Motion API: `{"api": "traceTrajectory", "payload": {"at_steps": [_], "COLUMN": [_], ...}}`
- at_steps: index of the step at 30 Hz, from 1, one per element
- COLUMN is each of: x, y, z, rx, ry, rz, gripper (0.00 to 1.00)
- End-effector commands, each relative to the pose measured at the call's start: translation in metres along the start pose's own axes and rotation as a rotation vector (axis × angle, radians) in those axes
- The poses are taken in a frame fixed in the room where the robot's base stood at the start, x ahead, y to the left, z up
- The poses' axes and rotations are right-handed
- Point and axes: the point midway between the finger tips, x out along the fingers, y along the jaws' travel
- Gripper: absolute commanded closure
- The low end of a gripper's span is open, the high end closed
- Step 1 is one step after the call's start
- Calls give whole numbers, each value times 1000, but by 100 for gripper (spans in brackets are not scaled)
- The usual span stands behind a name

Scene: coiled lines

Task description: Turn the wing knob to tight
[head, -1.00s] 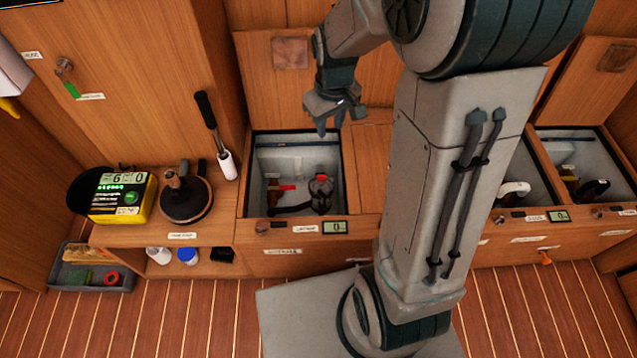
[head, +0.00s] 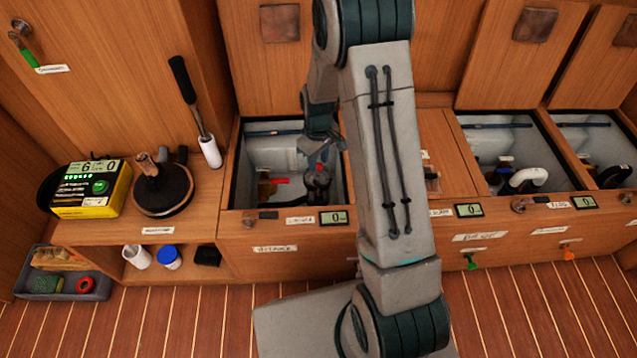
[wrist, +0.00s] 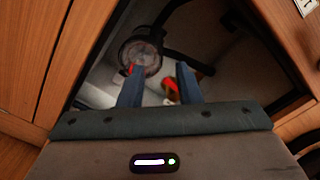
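My gripper (head: 318,155) reaches down into the open locker at the centre of the head view. In the wrist view my gripper (wrist: 158,80) has its two blue fingers spread apart, with nothing held between them. A round strainer with a clear top (wrist: 141,54) lies just beyond the left fingertip; it also shows below my gripper in the head view (head: 318,181). I cannot clearly make out a wing knob on it; the left finger hides part of that area. A red handle (wrist: 185,82) shows by the right finger and left of the strainer in the head view (head: 282,181).
The locker's wooden front edge (head: 275,218) and walls surround my gripper closely. A dark hose (wrist: 178,50) runs beside the strainer. A yellow meter (head: 92,190) and a round dark-based tool (head: 162,192) stand on the left counter. More open lockers lie to the right.

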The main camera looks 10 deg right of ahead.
Motion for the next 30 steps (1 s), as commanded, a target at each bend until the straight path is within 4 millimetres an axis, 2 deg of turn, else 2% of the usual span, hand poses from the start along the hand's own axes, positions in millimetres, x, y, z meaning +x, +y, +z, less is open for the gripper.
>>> {"api": "traceTrajectory", "payload": {"at_steps": [1, 3, 9, 12, 18, 26, 27, 30], "x": [18, 34, 71, 83, 94, 94, 94, 94], "y": [0, 0, 0, 0, 0, 0, 0, 0], "z": [1, 1, 0, 0, 0, 0, 0, 0], "rx": [0, -1, 0, 0, 0, 0, 0, 0], "ry": [-3, -3, -2, -1, 0, 0, 0, 0], "rz": [-2, -1, -1, -1, 0, 0, 0, 0], "gripper": [69, 69, 69, 69, 69, 69, 75, 100]}}
